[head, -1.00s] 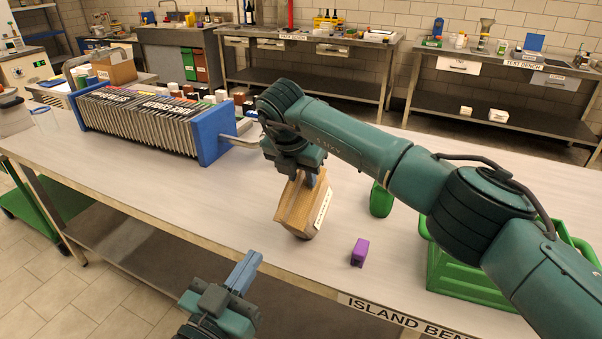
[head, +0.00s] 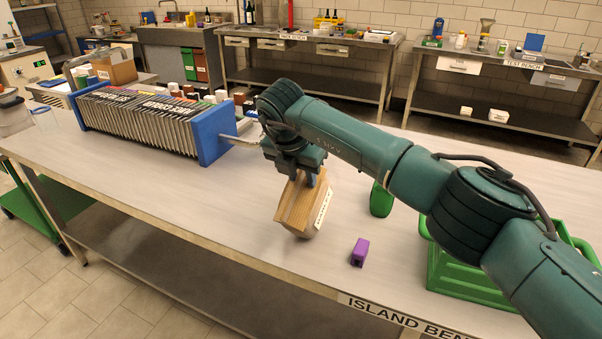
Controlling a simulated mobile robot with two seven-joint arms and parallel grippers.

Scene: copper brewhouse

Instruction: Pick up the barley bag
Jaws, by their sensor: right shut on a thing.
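A tan bag (head: 297,206) with a pale label on its right side, which I take to be the barley bag, is at the middle of the island bench (head: 240,247). My right gripper (head: 309,181) reaches it from above and is shut on its upper part. The bag is tilted. I cannot tell whether its bottom touches the bench top. The label is too small to read. My left gripper is out of the picture.
A plate filter (head: 150,119) with blue ends stands to the left. A small purple block (head: 360,252) lies right of the bag. A green object (head: 381,200) and a green crate (head: 455,275) stand further right, partly behind my arm. The front left bench top is clear.

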